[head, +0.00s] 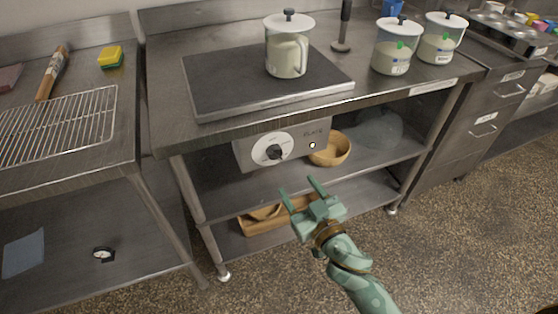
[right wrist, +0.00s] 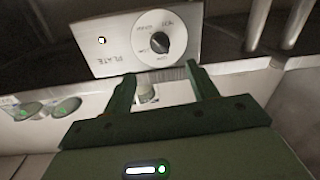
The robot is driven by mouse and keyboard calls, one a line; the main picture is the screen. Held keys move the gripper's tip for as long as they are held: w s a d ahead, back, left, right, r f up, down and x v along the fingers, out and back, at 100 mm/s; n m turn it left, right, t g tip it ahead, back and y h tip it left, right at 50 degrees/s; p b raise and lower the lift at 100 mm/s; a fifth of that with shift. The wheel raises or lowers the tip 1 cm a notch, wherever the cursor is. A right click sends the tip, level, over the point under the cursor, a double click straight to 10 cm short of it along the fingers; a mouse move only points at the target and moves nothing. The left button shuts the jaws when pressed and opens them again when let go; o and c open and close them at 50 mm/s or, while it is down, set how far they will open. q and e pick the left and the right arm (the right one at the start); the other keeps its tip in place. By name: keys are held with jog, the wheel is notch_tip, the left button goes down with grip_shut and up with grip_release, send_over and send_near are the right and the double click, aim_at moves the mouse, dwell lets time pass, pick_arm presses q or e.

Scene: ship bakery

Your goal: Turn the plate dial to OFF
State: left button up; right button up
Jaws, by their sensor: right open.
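The plate dial (head: 274,152) is a black knob on a round white disc, on the grey panel (head: 244,155) below the counter's front edge. The panel reads PLATE and has a small pale light (head: 312,145). The dial also shows in the right wrist view (right wrist: 160,42), where the panel appears turned over; I cannot tell which mark the knob points at. The dark hot plate (head: 225,80) lies on the counter above. My right gripper (head: 299,187) is open and empty, below the dial and apart from it; its two fingers (right wrist: 162,82) frame the space below the dial. My left gripper is not in view.
A lidded clear pitcher (head: 286,55) stands on the hot plate. Two lidded containers (head: 393,50) (head: 438,42) stand to its right. A wooden bowl (head: 335,150) and a wooden tray (head: 262,225) are on the shelves below. A table leg (head: 190,190) stands left of the panel.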

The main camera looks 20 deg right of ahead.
aim_at(278, 158)
jog(key=w, duration=0.3)
jog(key=w+b, duration=0.1)
jog(key=w, duration=0.3)
jog(key=w+a, duration=0.1)
jog(key=w, duration=0.3)
jog(key=shift+a+f+b, duration=0.1)
jog(key=shift+b, duration=0.25)
jog(key=c, duration=1)
